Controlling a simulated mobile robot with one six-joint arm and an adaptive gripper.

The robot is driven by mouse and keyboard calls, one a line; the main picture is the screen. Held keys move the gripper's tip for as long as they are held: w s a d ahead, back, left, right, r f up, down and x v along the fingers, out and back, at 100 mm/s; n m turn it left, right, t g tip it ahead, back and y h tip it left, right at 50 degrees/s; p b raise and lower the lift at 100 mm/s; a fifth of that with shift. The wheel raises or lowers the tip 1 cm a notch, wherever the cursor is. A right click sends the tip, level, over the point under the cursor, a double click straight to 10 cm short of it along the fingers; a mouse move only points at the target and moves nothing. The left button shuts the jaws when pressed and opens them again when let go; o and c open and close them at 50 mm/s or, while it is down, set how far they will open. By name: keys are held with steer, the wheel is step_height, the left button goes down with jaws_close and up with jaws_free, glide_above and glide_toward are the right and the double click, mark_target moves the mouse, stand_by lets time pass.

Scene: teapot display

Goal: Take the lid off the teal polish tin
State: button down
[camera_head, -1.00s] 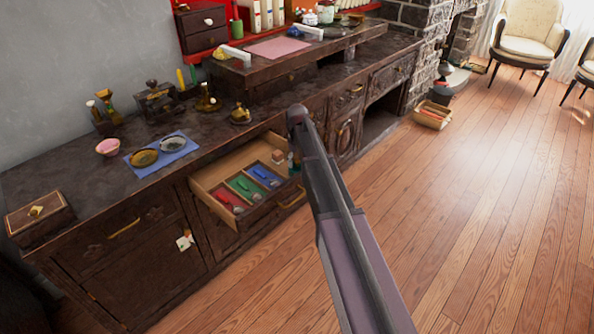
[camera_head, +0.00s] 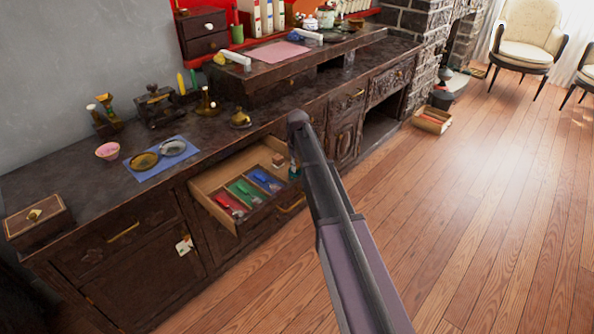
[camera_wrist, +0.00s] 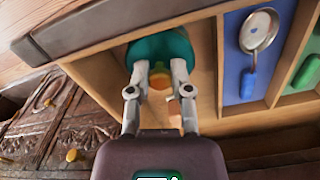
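The teal polish tin (camera_wrist: 160,47) is in the open drawer's end compartment, seen from above in the wrist view. The fingers cover part of the tin, and my arm hides the gripper in the head view.
The wooden drawer (camera_head: 208,202) has blue, green and red lined compartments holding small tools. A brown block (camera_head: 278,159) lies near the tin. The cabinet top holds a blue mat (camera_head: 160,172) with two dishes, and a pink bowl (camera_head: 108,151).

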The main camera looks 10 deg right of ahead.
mark_target(298, 165)
steer(key=shift+r, duration=0.1)
stand_by(0.4)
step_height(298, 165, up, 10)
steer(key=p, duration=1)
steer(key=shift+d, duration=0.1)
stand_by(0.9)
